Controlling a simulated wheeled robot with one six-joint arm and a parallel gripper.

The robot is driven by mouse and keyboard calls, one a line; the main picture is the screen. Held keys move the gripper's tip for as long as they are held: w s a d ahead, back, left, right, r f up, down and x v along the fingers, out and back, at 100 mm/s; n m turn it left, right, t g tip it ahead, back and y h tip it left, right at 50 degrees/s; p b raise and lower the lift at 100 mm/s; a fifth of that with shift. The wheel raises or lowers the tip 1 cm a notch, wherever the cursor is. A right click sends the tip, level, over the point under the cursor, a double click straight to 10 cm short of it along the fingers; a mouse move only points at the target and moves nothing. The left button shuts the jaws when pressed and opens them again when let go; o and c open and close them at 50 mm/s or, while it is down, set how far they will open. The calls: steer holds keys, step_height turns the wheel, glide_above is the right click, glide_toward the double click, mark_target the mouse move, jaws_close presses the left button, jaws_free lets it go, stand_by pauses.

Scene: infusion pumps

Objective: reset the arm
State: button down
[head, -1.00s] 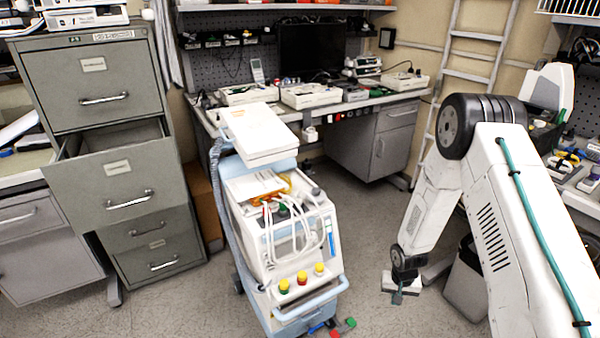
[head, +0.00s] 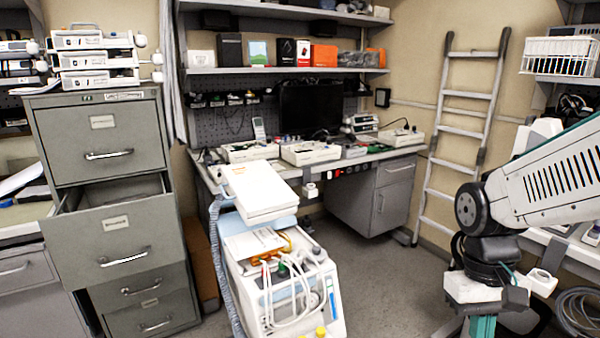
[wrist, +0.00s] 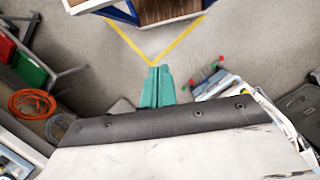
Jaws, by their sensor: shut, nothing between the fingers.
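My arm comes in from the right edge of the head view. Its hand end hangs down at the lower right, and the teal fingers of my gripper (head: 482,328) are cut by the bottom edge. In the wrist view my gripper (wrist: 158,72) shows as two teal fingers pressed together, with nothing between them. They point down over open grey floor, apart from any object.
A white medical cart (head: 280,290) stands in the centre, left of my arm. A grey filing cabinet (head: 95,135) at the left has a drawer pulled out. A ladder (head: 465,130) leans at the back wall. The wrist view shows yellow floor tape (wrist: 130,45) and orange cable (wrist: 32,103).

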steer(key=s+a+r+t, duration=0.1)
steer(key=s+r+t, duration=0.3)
steer(key=s+r, duration=0.4)
steer(key=shift+a+r, duration=0.2)
steer(key=shift+r, duration=0.1)
stand_by(0.5)
